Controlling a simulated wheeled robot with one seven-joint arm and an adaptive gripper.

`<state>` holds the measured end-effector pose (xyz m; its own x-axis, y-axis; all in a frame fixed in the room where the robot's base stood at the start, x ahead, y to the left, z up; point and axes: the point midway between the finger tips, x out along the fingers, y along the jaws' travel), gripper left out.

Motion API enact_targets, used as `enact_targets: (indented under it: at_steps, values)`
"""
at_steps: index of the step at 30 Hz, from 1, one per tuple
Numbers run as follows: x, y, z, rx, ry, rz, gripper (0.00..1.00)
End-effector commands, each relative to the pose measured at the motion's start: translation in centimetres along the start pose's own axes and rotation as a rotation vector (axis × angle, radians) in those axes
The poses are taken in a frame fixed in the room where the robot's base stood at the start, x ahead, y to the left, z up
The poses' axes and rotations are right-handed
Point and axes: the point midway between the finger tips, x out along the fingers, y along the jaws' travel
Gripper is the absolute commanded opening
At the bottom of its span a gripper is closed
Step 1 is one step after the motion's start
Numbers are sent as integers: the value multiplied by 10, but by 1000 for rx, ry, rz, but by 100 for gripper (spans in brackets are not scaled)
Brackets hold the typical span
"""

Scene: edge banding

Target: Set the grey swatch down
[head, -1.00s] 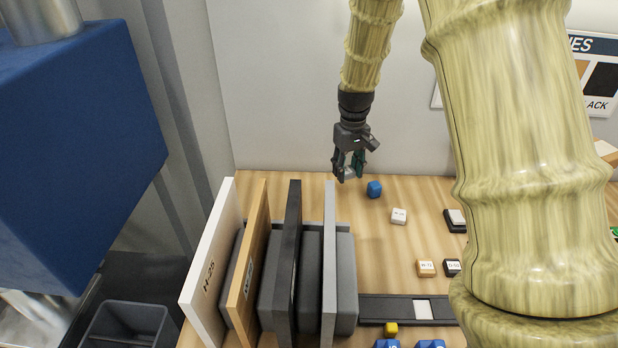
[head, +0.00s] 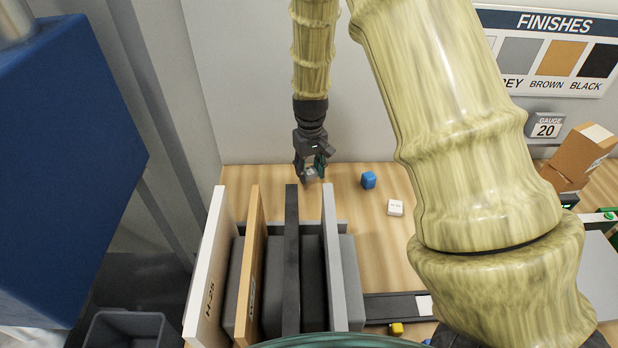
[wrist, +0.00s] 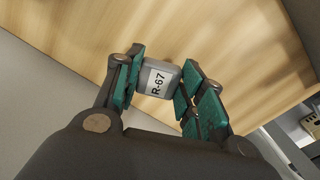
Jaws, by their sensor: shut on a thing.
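The grey swatch (wrist: 157,82) is a small grey block with a white label reading R-67. It sits between the green-padded fingers of my gripper (wrist: 158,88) in the wrist view. The swatch shows there only as a small grey patch between the fingertips. Wood surface lies beyond the swatch in the wrist view; I cannot tell whether it touches.
White (head: 208,270), brown (head: 250,265), black (head: 291,255) and grey (head: 334,255) panels stand upright in a rack in front of my gripper. The back wall is close behind.

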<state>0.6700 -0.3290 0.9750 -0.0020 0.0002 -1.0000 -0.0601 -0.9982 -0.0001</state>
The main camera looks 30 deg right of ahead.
Motion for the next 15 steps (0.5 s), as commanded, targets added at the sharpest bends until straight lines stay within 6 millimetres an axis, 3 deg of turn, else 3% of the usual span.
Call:
enact_targets:
  at_steps: [15]
  values:
    - [40, -3, 0, -3, -1, 0, 23]
